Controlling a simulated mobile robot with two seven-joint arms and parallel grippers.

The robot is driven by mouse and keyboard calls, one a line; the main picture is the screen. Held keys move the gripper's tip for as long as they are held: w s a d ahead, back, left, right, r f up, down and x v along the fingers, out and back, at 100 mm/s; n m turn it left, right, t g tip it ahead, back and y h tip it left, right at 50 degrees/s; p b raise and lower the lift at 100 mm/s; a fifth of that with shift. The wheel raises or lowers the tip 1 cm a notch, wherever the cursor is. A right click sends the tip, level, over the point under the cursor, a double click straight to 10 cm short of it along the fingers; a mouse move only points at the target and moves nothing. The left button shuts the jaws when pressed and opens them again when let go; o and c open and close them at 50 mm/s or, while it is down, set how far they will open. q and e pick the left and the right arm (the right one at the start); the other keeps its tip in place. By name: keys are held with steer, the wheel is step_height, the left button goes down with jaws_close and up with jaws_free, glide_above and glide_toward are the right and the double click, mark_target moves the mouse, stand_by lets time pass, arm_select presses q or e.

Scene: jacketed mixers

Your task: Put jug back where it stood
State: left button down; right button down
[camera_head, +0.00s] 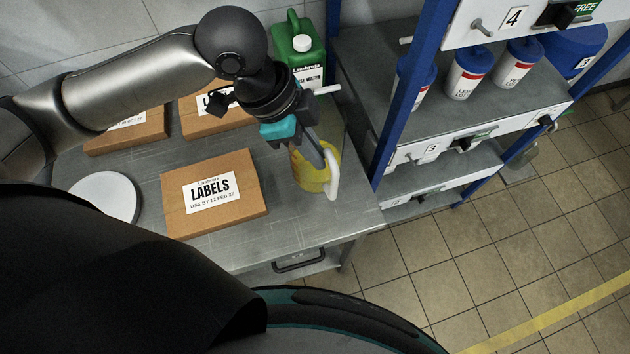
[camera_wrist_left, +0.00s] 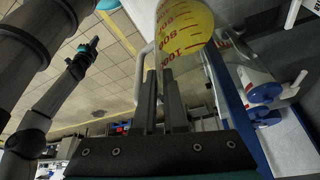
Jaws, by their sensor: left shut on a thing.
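The jug (camera_head: 311,175) is clear with a white handle and holds yellow liquid. It is over the right end of the steel table, beside the shelf post; I cannot tell whether its base touches the top. My left gripper (camera_head: 328,158) reaches down to it and is shut on its handle. In the left wrist view the jug (camera_wrist_left: 187,20) shows red scale marks beyond the fingers (camera_wrist_left: 160,92). My right gripper (camera_wrist_left: 92,47) appears small at the end of its arm in that view; its jaws are too small to read.
On the steel table (camera_head: 290,226) are a labelled carton (camera_head: 240,212), more cartons behind, a white round disc (camera_head: 104,194) and a green canister (camera_head: 297,48). A blue-post shelf (camera_head: 398,95) with white bottles (camera_head: 467,72) stands close on the right.

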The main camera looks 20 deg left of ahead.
mark_target(323, 190)
arm_select(q)
step_height(323, 190, down, 11)
steer(key=shift+r+b, duration=0.2)
steer(key=shift+b, duration=0.55)
steer(key=c, duration=1)
jaws_free()
steer(key=p+v, duration=0.1)
steer(key=v, duration=1.1)
steer(key=shift+p, duration=0.35)
